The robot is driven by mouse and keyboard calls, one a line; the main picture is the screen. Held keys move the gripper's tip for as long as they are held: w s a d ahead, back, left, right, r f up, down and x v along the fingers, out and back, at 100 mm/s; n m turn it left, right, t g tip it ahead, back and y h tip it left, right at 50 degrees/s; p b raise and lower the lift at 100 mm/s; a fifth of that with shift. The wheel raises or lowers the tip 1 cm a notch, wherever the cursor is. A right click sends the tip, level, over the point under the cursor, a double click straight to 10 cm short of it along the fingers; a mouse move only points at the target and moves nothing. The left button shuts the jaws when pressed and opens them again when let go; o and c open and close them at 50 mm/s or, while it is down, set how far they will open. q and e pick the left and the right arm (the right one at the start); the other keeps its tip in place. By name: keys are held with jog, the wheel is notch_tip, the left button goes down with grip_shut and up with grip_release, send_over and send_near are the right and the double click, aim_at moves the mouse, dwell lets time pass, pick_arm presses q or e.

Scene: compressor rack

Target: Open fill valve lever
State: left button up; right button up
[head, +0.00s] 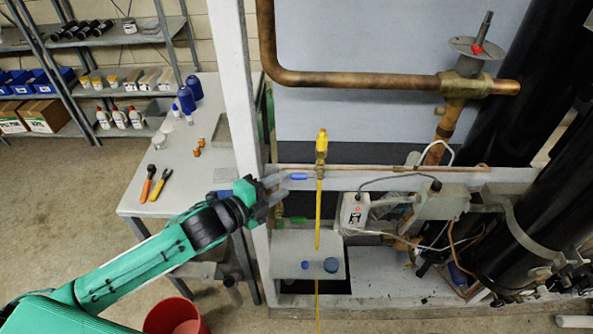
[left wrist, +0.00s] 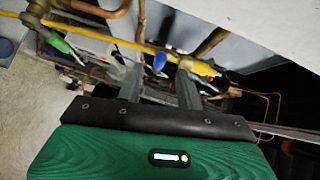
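A blue valve lever (head: 298,177) sticks out to the left from a brass valve (head: 320,172) on the thin copper pipe, where a yellow hose (head: 319,215) runs up and down. My left gripper (head: 277,186) is just left of this lever. In the left wrist view the two fingers of my left gripper (left wrist: 159,74) stand apart, with the blue lever (left wrist: 160,62) showing between and beyond their tips. Contact cannot be told. A green lever (head: 296,220) sits lower; it also shows in the left wrist view (left wrist: 60,43). No label shows which lever is the fill valve's. My right gripper is out of view.
A white frame post (head: 237,90) stands just left of my gripper. A grey bench (head: 165,207) with pliers and bottles is at the left. A white box (head: 354,211) with cables lies right of the hose. A red bucket (head: 176,317) stands on the floor.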

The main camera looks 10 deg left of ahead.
aim_at(297, 174)
pick_arm(q)
jog(key=p+x, duration=0.1)
jog(key=x, duration=0.5)
jog(key=shift+p, duration=0.35)
grip_shut()
